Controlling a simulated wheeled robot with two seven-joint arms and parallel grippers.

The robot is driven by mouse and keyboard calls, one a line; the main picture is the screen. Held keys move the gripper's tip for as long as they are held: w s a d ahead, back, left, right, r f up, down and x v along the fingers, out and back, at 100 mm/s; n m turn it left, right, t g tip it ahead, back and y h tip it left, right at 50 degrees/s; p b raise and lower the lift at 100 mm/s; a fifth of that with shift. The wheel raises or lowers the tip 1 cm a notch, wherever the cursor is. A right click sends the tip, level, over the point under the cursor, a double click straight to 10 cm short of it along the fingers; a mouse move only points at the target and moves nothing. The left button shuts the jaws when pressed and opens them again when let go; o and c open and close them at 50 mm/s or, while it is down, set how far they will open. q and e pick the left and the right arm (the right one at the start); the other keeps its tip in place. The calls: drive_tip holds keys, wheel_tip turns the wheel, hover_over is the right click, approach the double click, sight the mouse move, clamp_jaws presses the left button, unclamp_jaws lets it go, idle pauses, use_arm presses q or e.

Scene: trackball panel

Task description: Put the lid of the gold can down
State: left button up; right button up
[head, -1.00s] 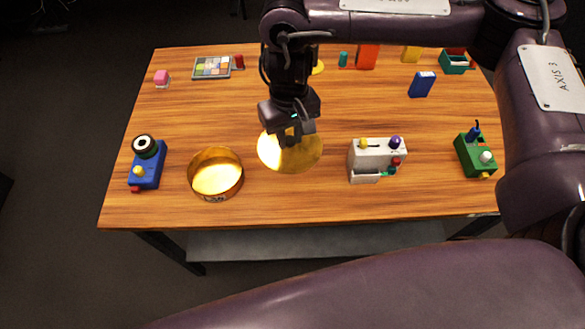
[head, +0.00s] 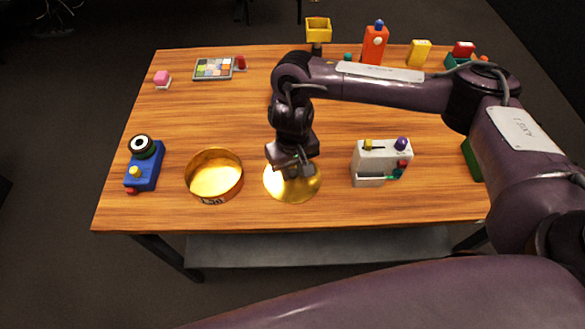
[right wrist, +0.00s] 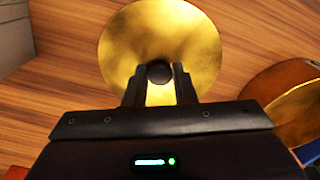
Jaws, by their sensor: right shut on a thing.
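The gold lid (head: 306,189) is a round shiny disc with a dark knob (right wrist: 158,71). My right gripper (head: 291,168) is above it, pointing down, with its fingers shut on the knob; the fingers also show in the right wrist view (right wrist: 157,83). The lid is roughly level, at or just above the table; I cannot tell whether it touches. The gold can (head: 214,184) stands open on the table, left of the lid and apart from it. The can also shows at the right of the right wrist view (right wrist: 285,82). My left gripper is not in view.
A white panel box (head: 368,167) stands right of the lid. A blue device (head: 145,170) stands left of the can. Orange (head: 374,47) and yellow (head: 419,53) objects stand at the back. The wooden table (head: 215,115) is bare behind the can.

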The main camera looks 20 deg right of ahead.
sight(292, 172)
drive_tip(key=shift+f, duration=0.1)
drive_tip(key=o, duration=1)
drive_tip(key=shift+r+p, duration=1.45)
drive_tip(key=shift+r, duration=4.7)
